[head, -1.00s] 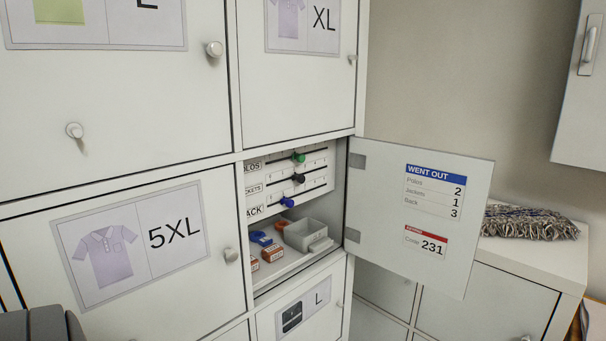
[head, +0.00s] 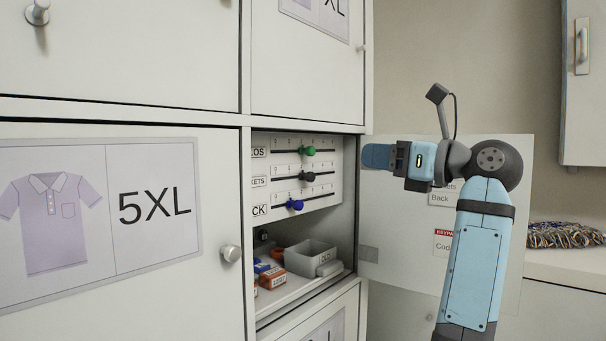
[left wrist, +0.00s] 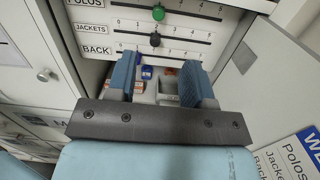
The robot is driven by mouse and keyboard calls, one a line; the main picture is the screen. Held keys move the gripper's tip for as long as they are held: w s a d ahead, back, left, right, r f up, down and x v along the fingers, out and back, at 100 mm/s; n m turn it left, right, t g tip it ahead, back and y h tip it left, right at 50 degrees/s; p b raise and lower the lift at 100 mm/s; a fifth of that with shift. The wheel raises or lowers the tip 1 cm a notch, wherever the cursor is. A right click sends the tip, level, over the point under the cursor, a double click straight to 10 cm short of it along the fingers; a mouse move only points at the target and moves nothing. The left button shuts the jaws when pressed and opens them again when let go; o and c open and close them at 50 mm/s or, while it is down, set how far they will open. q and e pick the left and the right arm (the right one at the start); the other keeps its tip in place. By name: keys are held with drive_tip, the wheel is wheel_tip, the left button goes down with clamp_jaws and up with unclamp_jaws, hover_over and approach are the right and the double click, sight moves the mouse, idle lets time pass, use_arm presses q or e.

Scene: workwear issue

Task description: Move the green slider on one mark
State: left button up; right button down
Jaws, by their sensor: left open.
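The green slider (head: 308,151) sits on the top, Polos track of a white panel (head: 328,190) inside the open compartment. It also shows at the top of the left wrist view (left wrist: 158,13). I cannot read its exact mark. The black slider (head: 307,176) is on the Jackets track below, and the blue slider (head: 295,205) on the Back track. My left gripper (head: 378,156) is right of the panel in the head view, apart from the sliders. In the left wrist view its blue fingers (left wrist: 160,82) are open and empty, below the green and black sliders. My right gripper is not in view.
The compartment door (head: 400,270) stands open on the right, partly behind my arm. Below the panel are a grey bin (head: 311,257) and small boxes (head: 272,276). Closed doors with knobs (head: 231,253) lie left. A fringed textile (head: 565,235) lies on a cabinet at right.

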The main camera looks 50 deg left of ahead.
sight(313, 151)
use_arm(q)
drive_tip(key=shift+h, duration=0.3)
drive_tip(key=a, duration=0.4)
drive_tip(key=s+a, duration=0.1)
drive_tip(key=a, duration=0.4)
drive_tip(key=s+a, duration=0.1)
drive_tip(key=a, duration=0.3)
drive_tip(key=shift+a+r+b, duration=0.3)
drive_tip(key=shift+a, duration=0.1)
drive_tip(key=shift+c, duration=0.2)
drive_tip(key=shift+w, duration=0.1)
clamp_jaws()
